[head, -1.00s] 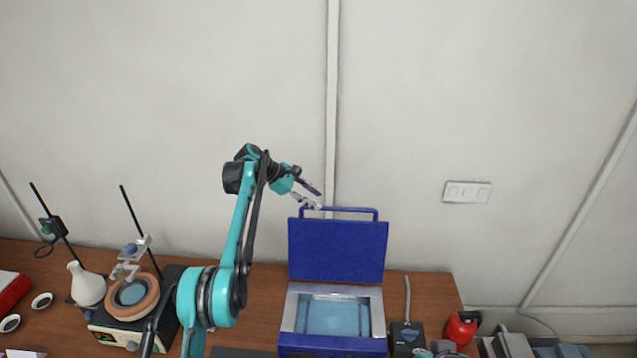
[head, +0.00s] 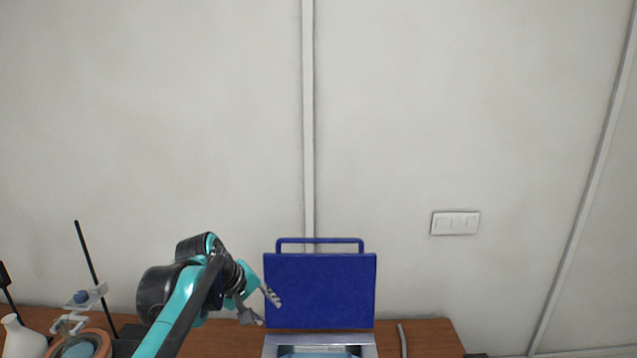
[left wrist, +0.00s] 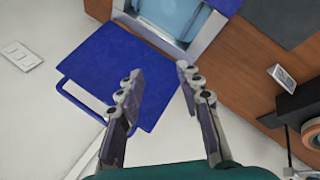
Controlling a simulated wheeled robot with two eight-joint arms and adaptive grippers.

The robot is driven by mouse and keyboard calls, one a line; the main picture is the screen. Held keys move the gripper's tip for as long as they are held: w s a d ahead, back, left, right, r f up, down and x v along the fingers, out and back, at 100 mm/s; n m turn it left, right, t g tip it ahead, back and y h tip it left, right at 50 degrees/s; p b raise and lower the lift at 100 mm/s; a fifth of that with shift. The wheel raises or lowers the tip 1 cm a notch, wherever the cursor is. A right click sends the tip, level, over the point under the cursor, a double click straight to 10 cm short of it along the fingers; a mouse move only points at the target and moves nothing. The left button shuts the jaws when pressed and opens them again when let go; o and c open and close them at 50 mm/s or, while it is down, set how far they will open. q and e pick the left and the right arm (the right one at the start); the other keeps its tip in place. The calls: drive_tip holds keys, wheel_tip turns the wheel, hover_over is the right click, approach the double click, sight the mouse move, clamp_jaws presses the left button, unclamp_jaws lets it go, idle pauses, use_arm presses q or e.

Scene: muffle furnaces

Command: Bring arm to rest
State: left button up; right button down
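My left gripper (head: 262,304) is open and empty, in front of the left edge of the raised blue lid (head: 322,290) in the head view. In the left wrist view its two fingers (left wrist: 158,92) are spread, with nothing between them, and the blue lid (left wrist: 110,70) lies beyond them. The lid belongs to a metal-rimmed box (head: 275,345) that stands open, with a light blue inside. My left arm (head: 180,310) comes up from the bottom left. My right gripper is not in view.
A wooden table (head: 425,338) runs along the wall. At the left are a white flask (head: 22,340), a stand rod (head: 88,255) with a clamp, and a round clay-coloured vessel (head: 98,338). A switch plate (head: 455,223) is on the wall.

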use_arm(q)
drive_tip(key=s+a+f+m+y+b, duration=0.1)
drive_tip(key=s+f+m+b, duration=0.1)
drive_tip(key=s+f+b, duration=0.2)
drive_tip(key=s+a+f+m+t+y+b, duration=0.1)
drive_tip(key=s+a+f+m+b, duration=0.1)
drive_tip(key=s+f, duration=0.9)
drive_tip(key=s+a+f+m+t+y+b, duration=0.1)
drive_tip(key=s+a+f+m+b, duration=0.1)
drive_tip(key=s+f+b, duration=0.4)
wheel_tip(320, 180, down, 5)
drive_tip(key=shift+s+a+m+y, duration=0.25)
drive_tip(key=shift+s+m, duration=0.55)
drive_tip(key=shift+s, duration=0.4)
